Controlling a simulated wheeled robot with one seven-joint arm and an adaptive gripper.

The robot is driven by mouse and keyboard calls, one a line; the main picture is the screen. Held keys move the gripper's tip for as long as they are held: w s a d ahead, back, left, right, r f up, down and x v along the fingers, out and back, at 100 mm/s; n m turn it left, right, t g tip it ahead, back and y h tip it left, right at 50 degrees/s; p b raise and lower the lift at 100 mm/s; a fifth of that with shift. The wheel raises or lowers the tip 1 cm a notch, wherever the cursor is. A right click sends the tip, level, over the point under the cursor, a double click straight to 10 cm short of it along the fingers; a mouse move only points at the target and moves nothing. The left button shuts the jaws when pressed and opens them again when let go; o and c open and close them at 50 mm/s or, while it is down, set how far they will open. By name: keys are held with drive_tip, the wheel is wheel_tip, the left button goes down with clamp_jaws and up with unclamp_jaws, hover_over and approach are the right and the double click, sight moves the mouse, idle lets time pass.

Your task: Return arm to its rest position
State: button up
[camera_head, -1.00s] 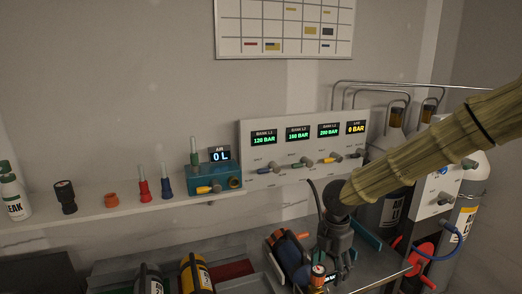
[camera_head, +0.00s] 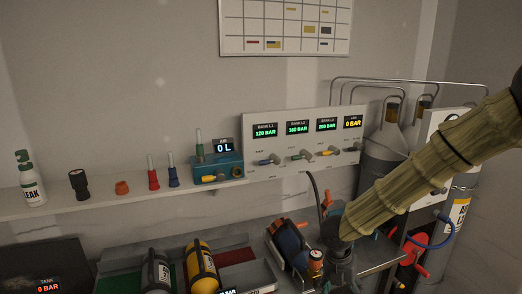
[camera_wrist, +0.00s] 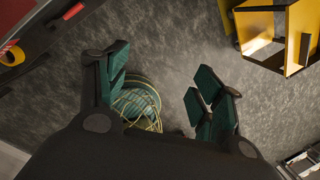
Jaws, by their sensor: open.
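My gripper shows in the wrist view (camera_wrist: 160,95) with its green-padded fingers spread apart. Nothing is held between them. It hangs over the grey floor, and a coiled greenish hose or cable (camera_wrist: 138,103) lies on the floor below, partly hidden by the left finger. In the head view my arm, in a tan sleeve, comes in from the right and ends in the dark wrist (camera_head: 341,262) at the front of the bench. The fingertips cannot be made out there.
A panel with pressure displays (camera_head: 300,175) stands behind the bench. A yellow cylinder (camera_head: 201,265), a grey cylinder (camera_head: 156,272) and a blue-and-orange cylinder (camera_head: 290,246) lie near the wrist. Gas bottles stand at right. A yellow open-fronted frame (camera_wrist: 276,38) stands on the floor.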

drive_tip(key=s+d+f+n+t+h+b, duration=0.1)
drive_tip(key=s+d+f+n, duration=0.1)
drive_tip(key=s+f+n, duration=0.35)
drive_tip(key=s+d+f+n, duration=0.1)
drive_tip(key=s+f+n, duration=0.1)
drive_tip(key=f+n, duration=0.6)
drive_tip(key=s+d+f+n+t+h+b, duration=0.1)
drive_tip(key=s+d+f+n, duration=0.15)
drive_tip(key=f+n, duration=0.35)
drive_tip(key=s+a+f+n+y, duration=0.1)
drive_tip(key=s+a+f+n, duration=0.1)
drive_tip(key=s+n, duration=0.5)
drive_tip(key=s+a+f+n+g+y, duration=0.1)
drive_tip(key=s+f+n, duration=0.4)
drive_tip(key=s+n, duration=0.2)
drive_tip(key=s+a+f+n+g+y, duration=0.1)
drive_tip(key=s+a+f+n+y, duration=0.1)
drive_tip(key=s+n, duration=0.5)
drive_tip(key=s+f+b, duration=0.1)
drive_tip(key=s, duration=0.1)
drive_tip(key=shift+s+a+f, duration=0.3)
drive_tip(key=shift+a, duration=0.05)
